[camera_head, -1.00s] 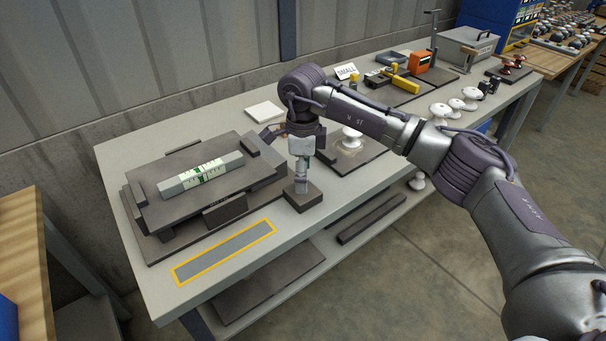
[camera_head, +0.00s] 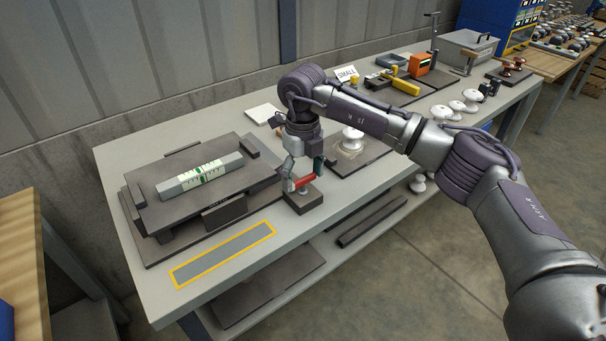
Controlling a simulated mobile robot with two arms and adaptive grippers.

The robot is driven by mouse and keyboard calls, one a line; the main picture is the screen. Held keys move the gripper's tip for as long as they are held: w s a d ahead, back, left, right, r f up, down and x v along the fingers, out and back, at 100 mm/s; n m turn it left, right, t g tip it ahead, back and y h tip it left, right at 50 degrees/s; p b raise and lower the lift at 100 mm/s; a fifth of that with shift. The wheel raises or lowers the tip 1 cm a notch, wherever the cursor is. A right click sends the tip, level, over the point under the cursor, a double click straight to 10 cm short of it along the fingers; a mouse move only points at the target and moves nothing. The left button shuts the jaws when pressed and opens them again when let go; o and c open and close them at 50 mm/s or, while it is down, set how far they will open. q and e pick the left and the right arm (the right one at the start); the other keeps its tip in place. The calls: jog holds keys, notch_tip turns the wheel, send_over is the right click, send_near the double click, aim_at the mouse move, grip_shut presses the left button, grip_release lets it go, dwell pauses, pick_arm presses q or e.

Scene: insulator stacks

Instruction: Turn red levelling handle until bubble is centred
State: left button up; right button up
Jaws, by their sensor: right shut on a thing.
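The red levelling handle (camera_head: 304,181) shows as a short red bar low over a small dark block (camera_head: 303,201) on the bench. My right gripper (camera_head: 302,183) points down at it and is shut on it. The grey spirit level (camera_head: 187,184), with a white and green vial (camera_head: 204,172), lies on the dark levelling plate (camera_head: 163,208) to the left of the handle. The bubble is too small to make out. My left gripper is not in view.
A yellow-bordered grey strip (camera_head: 224,254) lies at the bench's front edge. A white insulator (camera_head: 352,138) stands on a dark plate behind my right arm. Tools, an orange device (camera_head: 420,64) and a "SMALL" sign (camera_head: 346,73) are further back.

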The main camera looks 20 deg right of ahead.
aim_at(303, 178)
jog(key=shift+r+m, duration=0.1)
jog(key=shift+m, duration=0.6)
jog(key=o, duration=1.2)
jog(key=shift+c, duration=0.2)
notch_tip(303, 178, up, 12)
